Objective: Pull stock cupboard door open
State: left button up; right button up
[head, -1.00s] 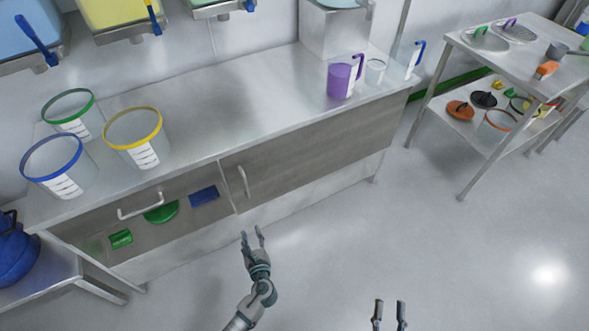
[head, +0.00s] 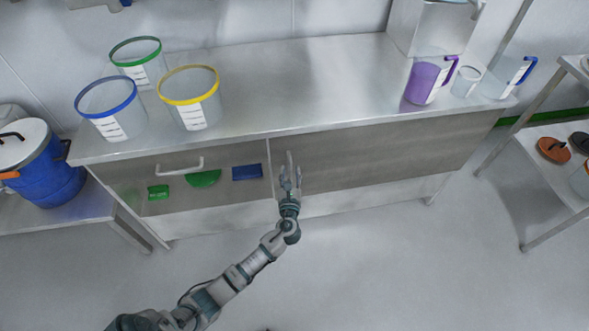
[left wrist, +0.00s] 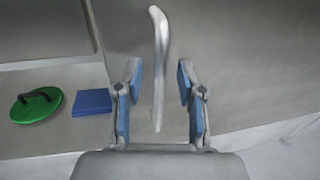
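The stock cupboard door (head: 390,157) is the grey wood-grain panel on the right part of the counter front in the head view; it looks shut. Its upright bar handle (left wrist: 158,65) is near its left edge; in the head view the handle (head: 289,158) is partly hidden by my gripper. My left gripper (head: 290,173) is open in front of the handle. In the left wrist view my left gripper (left wrist: 160,88) has a finger on each side of the handle's lower part, with gaps showing on both sides. My right gripper is not in view.
The left bay has a bar handle (head: 180,166) and shows green and blue items. Bins with blue, green and yellow rims and a purple jug (head: 424,82) stand on the steel counter (head: 300,85). A blue drum (head: 45,180) is at left. Floor in front is clear.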

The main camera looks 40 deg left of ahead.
pick_arm(q)
jog(key=shift+x, duration=0.9)
grip_shut()
jog(key=shift+s+d, duration=0.1)
